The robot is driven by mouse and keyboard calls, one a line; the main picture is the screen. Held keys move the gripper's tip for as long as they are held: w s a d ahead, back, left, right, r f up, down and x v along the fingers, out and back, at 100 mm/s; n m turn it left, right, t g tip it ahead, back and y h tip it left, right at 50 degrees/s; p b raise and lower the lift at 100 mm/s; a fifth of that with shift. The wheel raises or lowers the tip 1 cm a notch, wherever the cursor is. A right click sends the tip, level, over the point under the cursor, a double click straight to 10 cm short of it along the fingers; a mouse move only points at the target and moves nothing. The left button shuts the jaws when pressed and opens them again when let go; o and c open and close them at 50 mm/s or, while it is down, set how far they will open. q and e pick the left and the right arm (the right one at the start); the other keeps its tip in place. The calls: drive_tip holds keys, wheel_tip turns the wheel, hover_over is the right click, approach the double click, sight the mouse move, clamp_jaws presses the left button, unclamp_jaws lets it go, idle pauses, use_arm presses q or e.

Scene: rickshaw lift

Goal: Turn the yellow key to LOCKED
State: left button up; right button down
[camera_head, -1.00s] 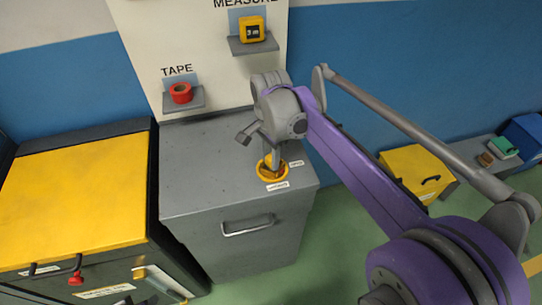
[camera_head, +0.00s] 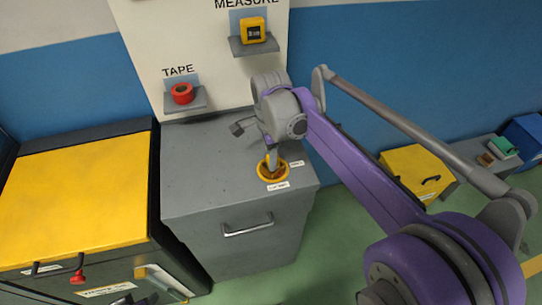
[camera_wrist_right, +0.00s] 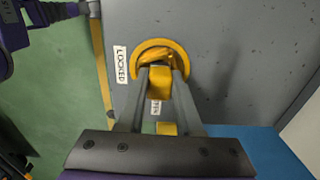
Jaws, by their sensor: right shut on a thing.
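The yellow key (camera_wrist_right: 159,84) stands in a round yellow lock ring (camera_wrist_right: 150,47) on top of the grey cabinet. My right gripper (camera_wrist_right: 160,72) is shut on the key, with a finger on either side of it. In the head view, the right gripper (camera_head: 272,166) reaches down into the lock ring (camera_head: 265,176) and mostly hides the key. A LOCKED label (camera_wrist_right: 121,65) lies left of the ring in the wrist view. The OPEN label (camera_wrist_right: 156,107) shows between the fingers. Part of my left gripper (camera_head: 140,300) shows at the bottom edge; its jaws are unclear.
The grey cabinet (camera_head: 205,190) has a front handle (camera_head: 248,228). A yellow-topped cabinet (camera_head: 75,195) stands at left. Behind are shelves with red tape (camera_head: 182,93) and a yellow measure (camera_head: 253,29). A yellow box (camera_head: 415,168) stands at right; green floor is clear in front of it.

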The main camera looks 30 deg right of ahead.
drive_tip(key=m, duration=0.3)
drive_tip(key=shift+m, duration=0.3)
idle(0.4)
drive_tip(key=shift+w+m, duration=0.1)
drive_tip(key=shift+m, duration=0.5)
drive_tip(key=c, duration=0.5)
unclamp_jaws()
drive_tip(key=shift+r, duration=0.1)
